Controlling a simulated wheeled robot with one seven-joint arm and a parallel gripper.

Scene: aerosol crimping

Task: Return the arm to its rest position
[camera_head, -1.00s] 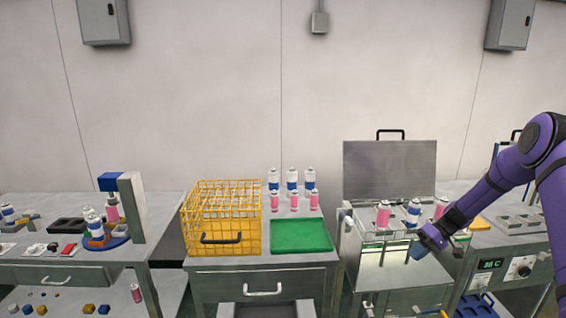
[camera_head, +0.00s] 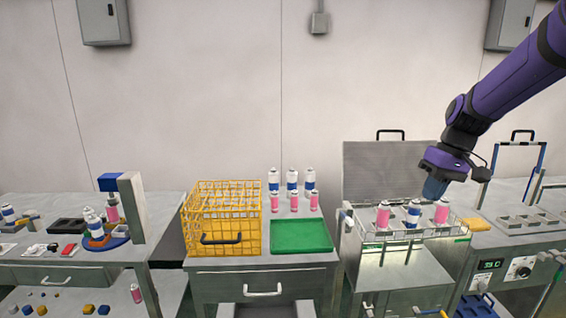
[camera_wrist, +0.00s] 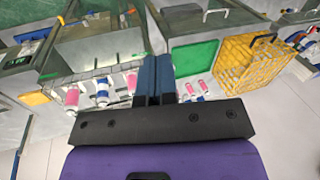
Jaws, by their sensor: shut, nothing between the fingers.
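My gripper (camera_head: 434,190) is at the end of my purple arm, above the right part of the water-bath-like metal station (camera_head: 405,275). Its blue fingers point down and are shut with nothing between them. The wrist view also shows the closed blue fingers (camera_wrist: 155,75). Just below and beside the fingers, a wire rack (camera_head: 455,232) holds a pink can (camera_head: 383,215), a white and blue can (camera_head: 413,214) and another pink can (camera_head: 441,212), all upright. My gripper appears apart from them.
A yellow wire basket (camera_head: 222,218) and a green tray (camera_head: 301,236) stand on the middle bench, with several cans behind the tray. A raised metal lid (camera_head: 385,170) stands behind the rack. A control bench (camera_head: 520,245) is at the right. The space above the middle bench is clear.

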